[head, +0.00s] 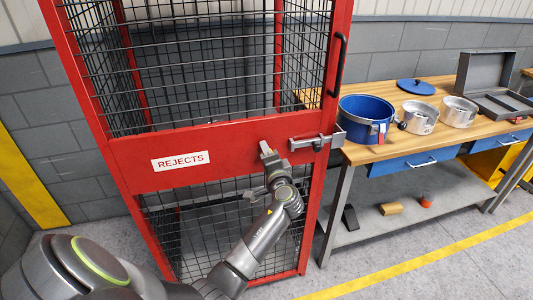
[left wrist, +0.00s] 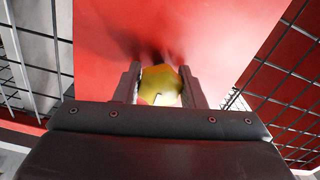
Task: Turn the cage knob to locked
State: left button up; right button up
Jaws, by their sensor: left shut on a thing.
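The red cage door (head: 230,145) is shut in the frame, with a white REJECTS label (head: 180,161) on its middle panel. My left gripper (head: 267,152) is up against that panel, right of the label. In the left wrist view, the yellow cage knob (left wrist: 161,86) sits between the two fingers of my left gripper (left wrist: 162,88), which are shut on it. A dark mark shows on its face, but I cannot tell its setting. In the head view the gripper hides the knob. My right gripper is not in view.
A grey sliding latch (head: 312,142) is just right of my left gripper, and a black door handle (head: 340,66) is above it. A workbench (head: 390,150) with a blue pot (head: 362,118) and several metal items stands to the right.

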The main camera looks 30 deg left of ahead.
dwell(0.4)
pick_arm(q)
jog(key=o, duration=1)
jog(key=shift+f, duration=0.1)
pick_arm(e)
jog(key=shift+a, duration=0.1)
